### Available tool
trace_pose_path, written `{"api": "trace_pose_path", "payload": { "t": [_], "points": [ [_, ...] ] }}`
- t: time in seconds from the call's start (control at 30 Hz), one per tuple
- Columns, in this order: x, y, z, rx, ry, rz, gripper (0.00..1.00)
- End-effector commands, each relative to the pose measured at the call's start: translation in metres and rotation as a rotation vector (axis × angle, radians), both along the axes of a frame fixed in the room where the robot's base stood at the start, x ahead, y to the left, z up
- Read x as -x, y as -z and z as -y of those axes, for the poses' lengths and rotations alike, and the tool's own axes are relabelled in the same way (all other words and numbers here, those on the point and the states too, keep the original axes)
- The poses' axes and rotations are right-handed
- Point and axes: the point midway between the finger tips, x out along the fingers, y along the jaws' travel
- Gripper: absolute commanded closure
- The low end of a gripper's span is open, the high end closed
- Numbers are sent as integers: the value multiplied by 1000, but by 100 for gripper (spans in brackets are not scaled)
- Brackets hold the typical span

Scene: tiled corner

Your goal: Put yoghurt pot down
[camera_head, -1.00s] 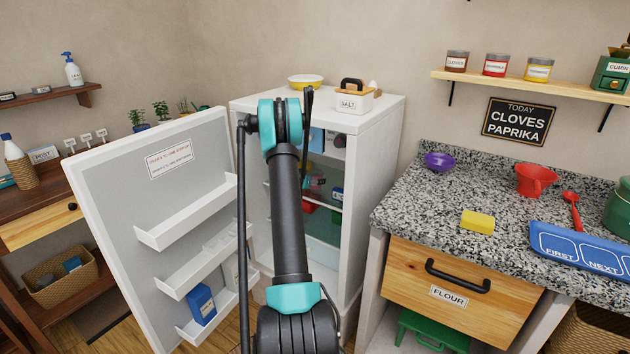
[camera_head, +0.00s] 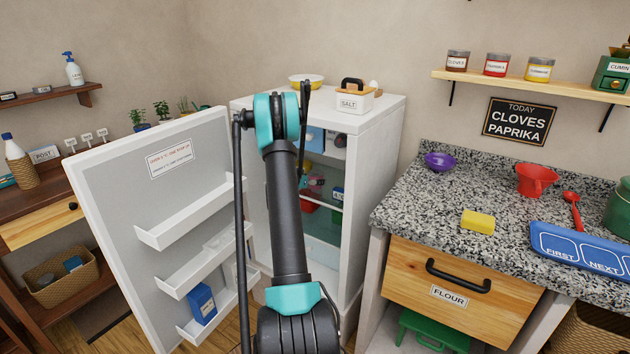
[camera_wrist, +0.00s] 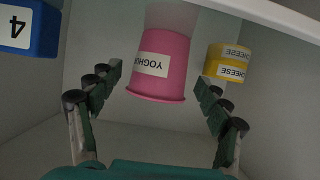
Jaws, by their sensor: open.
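The yoghurt pot (camera_wrist: 160,65) is pink with a white label and shows in the wrist view, ahead of and between the fingers of my gripper (camera_wrist: 160,95). My gripper is open, with a gap on each side of the pot, and does not hold it. The pot appears upside down in this view and rests inside the fridge (camera_head: 365,160). In the head view my arm hides most of the gripper and I cannot make out the pot clearly.
In the wrist view, yellow cheese (camera_wrist: 228,62) stands close right of the pot, and a blue box (camera_wrist: 28,30) marked 4 is at upper left. A pale shelf edge (camera_wrist: 270,15) crosses the upper right. The fridge door (camera_head: 150,160) stands open at left.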

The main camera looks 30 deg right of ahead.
Motion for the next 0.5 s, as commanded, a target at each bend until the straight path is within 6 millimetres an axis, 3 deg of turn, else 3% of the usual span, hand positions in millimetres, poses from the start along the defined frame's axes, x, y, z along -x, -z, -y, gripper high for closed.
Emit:
{"api": "trace_pose_path", "payload": {
  "t": [0.3,0.5],
  "points": [
    [23,-25,-56,0,-3,-1,23],
    [31,-34,-75,0,0,-1,23]
  ]
}}
